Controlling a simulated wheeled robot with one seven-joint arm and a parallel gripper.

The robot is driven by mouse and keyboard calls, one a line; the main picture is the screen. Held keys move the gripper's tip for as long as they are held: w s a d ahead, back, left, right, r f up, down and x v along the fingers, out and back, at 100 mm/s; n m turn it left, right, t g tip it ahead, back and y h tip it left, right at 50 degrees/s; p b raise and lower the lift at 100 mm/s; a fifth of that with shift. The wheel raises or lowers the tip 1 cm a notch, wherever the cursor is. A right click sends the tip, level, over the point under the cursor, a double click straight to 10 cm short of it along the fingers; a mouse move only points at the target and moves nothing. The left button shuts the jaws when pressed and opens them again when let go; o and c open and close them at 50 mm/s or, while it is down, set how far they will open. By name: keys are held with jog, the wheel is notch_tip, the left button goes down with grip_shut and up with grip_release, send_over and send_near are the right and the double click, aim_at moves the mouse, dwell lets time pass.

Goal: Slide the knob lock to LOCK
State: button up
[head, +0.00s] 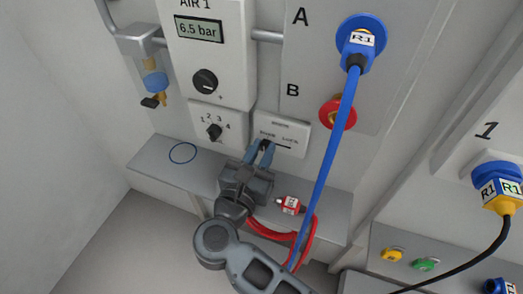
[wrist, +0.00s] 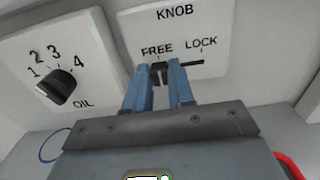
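The KNOB panel (wrist: 222,20) is a white plate with a dark slot, marked FREE at left and LOCK at right. It also shows in the head view (head: 291,128). The small dark slider (wrist: 160,72) is at the FREE end of the slot. My gripper (wrist: 161,82) has its two blue fingers on either side of the slider, nearly closed, with the slider filling the narrow gap between the tips. In the head view my gripper (head: 262,150) reaches up to the panel's left part. The fingers partly hide the slider.
The OIL dial (wrist: 62,85) is just left of the KNOB panel. A grey ledge (head: 155,160) runs below, with a red-and-white connector (head: 291,205) right of my gripper. A blue hose (head: 328,165) hangs at right, near the red port (head: 345,113).

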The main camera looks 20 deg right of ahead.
aim_at(292, 146)
grip_shut()
jog(key=shift+s+d, duration=1.95)
jog(key=o, duration=0.6)
grip_release()
jog(key=shift+c, duration=0.2)
